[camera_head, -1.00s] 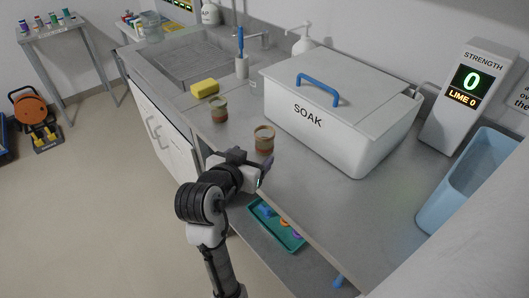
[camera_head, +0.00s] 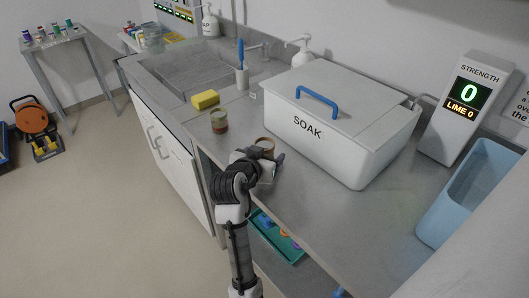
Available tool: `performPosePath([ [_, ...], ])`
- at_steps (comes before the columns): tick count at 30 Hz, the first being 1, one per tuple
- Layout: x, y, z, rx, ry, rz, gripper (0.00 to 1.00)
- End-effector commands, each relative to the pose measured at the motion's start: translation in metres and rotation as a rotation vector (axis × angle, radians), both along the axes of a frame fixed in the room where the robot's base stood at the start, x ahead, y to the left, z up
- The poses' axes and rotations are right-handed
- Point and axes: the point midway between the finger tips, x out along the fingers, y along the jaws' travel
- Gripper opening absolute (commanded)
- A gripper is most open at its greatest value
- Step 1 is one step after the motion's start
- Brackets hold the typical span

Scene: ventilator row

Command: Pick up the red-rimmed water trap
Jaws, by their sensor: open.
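Two small cup-shaped traps stand upright on the grey counter. The nearer one (camera_head: 265,142) has a reddish-brown rim; its lower part is hidden behind my gripper. The farther one (camera_head: 219,121) has an olive-green rim and a brownish lower body. My gripper (camera_head: 262,154) is open and level with the counter, at the near side of the reddish-rimmed trap. Its jaws appear to lie to either side of that trap; whether they touch it I cannot tell.
The white SOAK bin (camera_head: 340,140) with a blue handle stands close to the right. A yellow sponge (camera_head: 205,99) and a blue-handled brush (camera_head: 241,65) are farther back, by the sink (camera_head: 185,75). A light-blue container (camera_head: 465,195) stands at right. A green tray (camera_head: 275,240) is below the counter.

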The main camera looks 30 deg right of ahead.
Motion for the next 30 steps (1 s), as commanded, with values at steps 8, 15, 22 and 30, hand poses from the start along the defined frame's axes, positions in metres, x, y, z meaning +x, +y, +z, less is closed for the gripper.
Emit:
performPosePath([
  [8,0.0000,0.0003,0.0000,0.000,0.000,0.000,0.56],
  [15,-0.0001,0.0003,0.0000,0.000,0.000,0.000,0.25],
  [22,-0.0001,0.0003,0.0005,-0.001,-0.001,0.000,0.21],
  [30,0.0002,0.0003,0.0057,-0.002,-0.001,0.000,0.21],
])
